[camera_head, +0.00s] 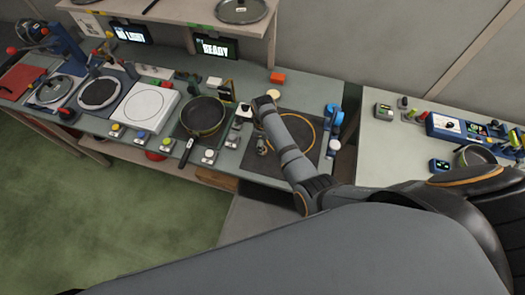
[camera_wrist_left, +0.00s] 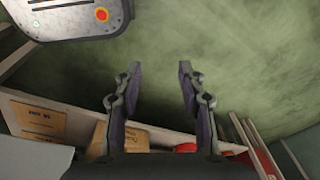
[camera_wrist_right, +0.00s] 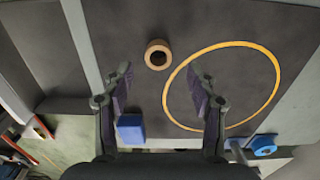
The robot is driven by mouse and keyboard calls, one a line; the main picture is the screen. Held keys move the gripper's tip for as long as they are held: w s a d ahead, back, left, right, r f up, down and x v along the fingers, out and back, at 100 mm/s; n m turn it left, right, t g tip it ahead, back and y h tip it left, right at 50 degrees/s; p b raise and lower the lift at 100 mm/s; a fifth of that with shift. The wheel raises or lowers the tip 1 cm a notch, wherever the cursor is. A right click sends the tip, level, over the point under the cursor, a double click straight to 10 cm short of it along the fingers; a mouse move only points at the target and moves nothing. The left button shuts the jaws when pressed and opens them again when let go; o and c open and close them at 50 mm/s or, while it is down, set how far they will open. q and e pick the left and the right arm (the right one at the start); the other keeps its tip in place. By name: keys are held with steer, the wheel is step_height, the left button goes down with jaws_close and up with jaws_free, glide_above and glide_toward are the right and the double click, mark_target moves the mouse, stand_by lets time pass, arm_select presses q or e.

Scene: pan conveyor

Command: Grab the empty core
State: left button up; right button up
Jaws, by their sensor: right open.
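The empty core is a short tan ring (camera_wrist_right: 148,57) with a dark hole, standing on the dark mat in the right wrist view. It lies just beyond my right gripper's fingertips, apart from them. My right gripper (camera_wrist_right: 160,70) is open with nothing between its fingers. In the head view my right arm reaches over the mat, and its gripper (camera_head: 262,146) is small and partly hidden. I cannot surely pick out the core in the head view. My left gripper (camera_wrist_left: 160,67) is open and empty, with green floor beyond its fingers.
The mat (camera_head: 311,117) carries a yellow circle outline (camera_wrist_right: 279,78). A blue block (camera_wrist_right: 130,128) sits near the right gripper's left finger, and a blue roll (camera_wrist_right: 263,147) lies at lower right. A black pan (camera_head: 203,115) stands left of the arm. An orange block (camera_head: 277,77) is at the back.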

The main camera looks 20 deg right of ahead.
step_height(320, 180, down, 5)
steer(key=b, duration=0.5)
steer(key=shift+s+a, duration=0.1)
steer(key=shift+r, duration=0.2)
steer(key=shift+c, duration=0.3)
steer(key=c, duration=0.7)
arm_select(q)
steer(key=f, duration=0.2)
steer(key=s+f, duration=0.1)
steer(key=f, duration=0.2)
steer(key=shift+s+a+f, duration=0.1)
steer(key=shift+s+f, duration=0.15)
steer(key=shift+f, duration=0.1)
arm_select(e)
steer(key=shift+c, duration=0.2)
